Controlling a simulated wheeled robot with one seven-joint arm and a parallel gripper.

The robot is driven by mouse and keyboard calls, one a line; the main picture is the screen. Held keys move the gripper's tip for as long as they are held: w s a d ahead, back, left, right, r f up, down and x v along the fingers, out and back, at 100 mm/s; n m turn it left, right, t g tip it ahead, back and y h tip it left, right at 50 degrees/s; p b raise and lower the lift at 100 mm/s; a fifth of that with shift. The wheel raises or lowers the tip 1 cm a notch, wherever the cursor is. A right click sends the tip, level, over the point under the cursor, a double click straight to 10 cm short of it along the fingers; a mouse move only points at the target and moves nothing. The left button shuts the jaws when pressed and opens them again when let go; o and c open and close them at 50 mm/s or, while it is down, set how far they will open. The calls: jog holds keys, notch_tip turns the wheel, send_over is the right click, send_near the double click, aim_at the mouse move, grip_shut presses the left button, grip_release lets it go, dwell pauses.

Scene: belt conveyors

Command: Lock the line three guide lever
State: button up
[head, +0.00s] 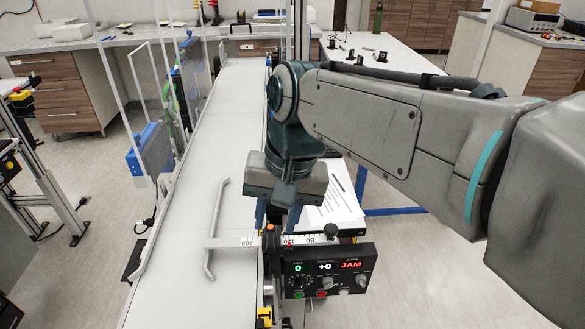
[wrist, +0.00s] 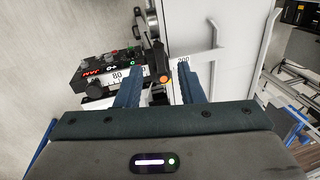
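The guide lever (wrist: 161,70) is dark with an orange end and sits at the scale bar (wrist: 132,74) of the side guide. In the head view the scale bar (head: 247,241) carries printed numbers, and the lever is a small dark part with an orange tip (head: 270,227). My gripper (head: 277,220) points down over it. In the wrist view my gripper (wrist: 160,68) is open, one finger on each side of the lever, with gaps visible. Whether the fingertips reach down to its height is unclear. The grey guide rail (head: 217,230) lies over the belt.
A control box (head: 327,271) with a red JAM display and knobs stands right beside the lever. A black round knob (head: 331,230) rises above it. The white belt (head: 215,150) is bare. Clear panels (head: 140,90) line its left side. Papers (head: 340,205) lie behind the box.

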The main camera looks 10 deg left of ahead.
notch_tip(320, 180, up, 8)
jog(key=d, duration=0.1)
jog(key=shift+d, duration=0.25)
jog(key=shift+w, duration=0.1)
